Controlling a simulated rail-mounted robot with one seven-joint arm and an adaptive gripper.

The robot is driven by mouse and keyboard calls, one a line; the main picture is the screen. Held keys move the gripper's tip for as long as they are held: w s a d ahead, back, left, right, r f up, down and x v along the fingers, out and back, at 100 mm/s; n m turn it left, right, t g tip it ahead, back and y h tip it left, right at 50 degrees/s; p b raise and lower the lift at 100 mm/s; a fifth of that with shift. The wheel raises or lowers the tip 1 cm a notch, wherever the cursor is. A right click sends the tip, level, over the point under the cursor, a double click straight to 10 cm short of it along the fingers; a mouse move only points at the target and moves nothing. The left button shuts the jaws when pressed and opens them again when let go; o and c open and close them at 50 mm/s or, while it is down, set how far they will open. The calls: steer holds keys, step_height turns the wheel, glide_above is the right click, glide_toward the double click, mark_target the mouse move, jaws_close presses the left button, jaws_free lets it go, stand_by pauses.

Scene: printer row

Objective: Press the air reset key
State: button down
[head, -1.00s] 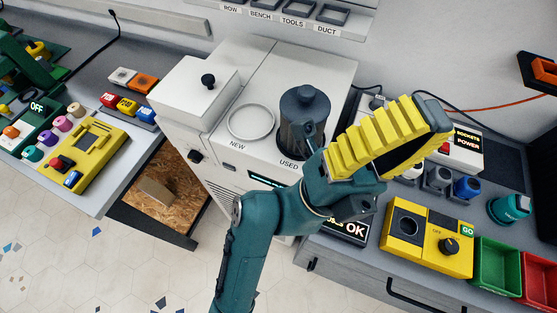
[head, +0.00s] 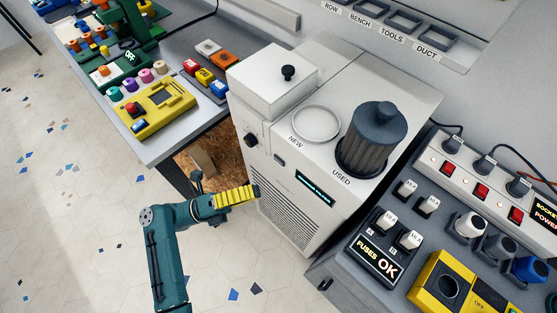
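The air reset key cannot be told for certain, as no label reading that is legible. Small red (head: 190,67), yellow (head: 205,76) and blue (head: 219,89) keys stand in a row on the left bench, with white (head: 208,47) and orange (head: 223,59) keys behind them. The white filter machine (head: 300,215) has a lit display (head: 313,190) and a small dark part (head: 279,161) on its front. My gripper (head: 245,194), with yellow ribs, is low before the machine's left front edge. Whether it touches, and its opening, cannot be told.
A yellow device (head: 155,108) with red and blue buttons sits at the left bench's front edge. A dark ribbed canister (head: 370,135) stands on the USED spot; the NEW ring (head: 316,124) is empty. Fuses (head: 375,260) and sockets stand right. Open floor lies front left.

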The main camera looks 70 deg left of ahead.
mark_target(279, 161)
steer(key=shift+s+a+f+n+y, duration=0.25)
steer(key=shift+s+f+n+y, duration=0.1)
steer(key=shift+s, duration=0.15)
steer(key=shift+s+a+f+n+y, duration=0.25)
steer(key=shift+s+f+y, duration=0.1)
steer(key=shift+s, duration=0.1)
steer(key=shift+r, duration=0.1)
steer(key=shift+w+a+b, duration=0.45)
steer(key=shift+w+a, duration=0.15)
steer(key=shift+w, duration=0.75)
steer(key=shift+w+a+b, duration=0.45)
steer(key=shift+w+a, duration=0.2)
steer(key=shift+w, duration=0.7)
steer(key=shift+w+a+b, duration=0.45)
steer(key=shift+w+a, duration=0.15)
steer(key=shift+w, duration=0.75)
steer(key=c, duration=1.8)
jaws_free()
jaws_close()
steer(key=shift+w+a, duration=0.15)
steer(key=shift+w, duration=0.2)
